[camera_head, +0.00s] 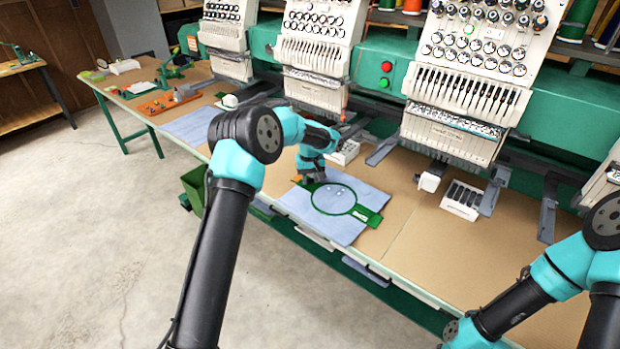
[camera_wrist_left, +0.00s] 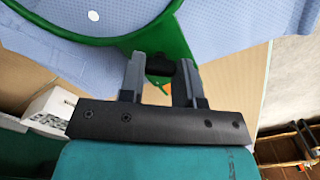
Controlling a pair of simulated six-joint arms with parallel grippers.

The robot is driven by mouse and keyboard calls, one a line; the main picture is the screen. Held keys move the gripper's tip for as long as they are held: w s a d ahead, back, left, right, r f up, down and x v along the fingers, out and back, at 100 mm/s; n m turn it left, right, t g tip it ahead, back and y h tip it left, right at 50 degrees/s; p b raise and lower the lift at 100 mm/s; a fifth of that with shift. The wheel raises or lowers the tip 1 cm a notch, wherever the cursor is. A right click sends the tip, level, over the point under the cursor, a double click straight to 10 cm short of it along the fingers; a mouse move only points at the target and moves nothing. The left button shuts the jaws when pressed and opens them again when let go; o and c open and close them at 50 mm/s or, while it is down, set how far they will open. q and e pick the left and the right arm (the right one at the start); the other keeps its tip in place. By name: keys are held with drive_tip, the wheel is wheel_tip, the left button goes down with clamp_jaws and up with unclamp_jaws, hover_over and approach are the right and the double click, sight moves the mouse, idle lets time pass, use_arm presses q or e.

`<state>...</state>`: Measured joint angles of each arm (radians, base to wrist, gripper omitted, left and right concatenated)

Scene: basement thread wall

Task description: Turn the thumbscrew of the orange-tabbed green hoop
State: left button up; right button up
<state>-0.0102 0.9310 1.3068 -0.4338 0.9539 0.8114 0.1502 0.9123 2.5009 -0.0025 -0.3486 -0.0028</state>
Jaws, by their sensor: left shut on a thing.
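The green hoop (camera_head: 374,219) lies around light blue cloth (camera_head: 345,236) on the table, with a green tab at its right. An orange tab (camera_head: 297,179) shows at its left side, by my left gripper (camera_head: 313,184). In the left wrist view the hoop's green rim (camera_wrist_left: 100,40) crosses the top. A small dark thumbscrew (camera_wrist_left: 158,67) sits at the rim between the two grey fingers of my left gripper (camera_wrist_left: 158,78), which is shut on it. My right arm shows at the lower right in the head view, but its gripper is out of view.
Embroidery machine heads (camera_head: 463,85) stand behind the table, with grey arms reaching low over it. A white box with dark slots (camera_head: 463,199) stands to the right. Another white box (camera_head: 345,153) stands behind my left gripper.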

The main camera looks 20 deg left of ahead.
sight(310, 179)
use_arm(q)
drive_tip(key=m, duration=1)
idle(0.4)
drive_tip(key=o, duration=0.9)
drive_tip(key=shift+o, duration=0.2)
wheel_tip(310, 179, up, 17)
drive_tip(key=shift+r, duration=0.2)
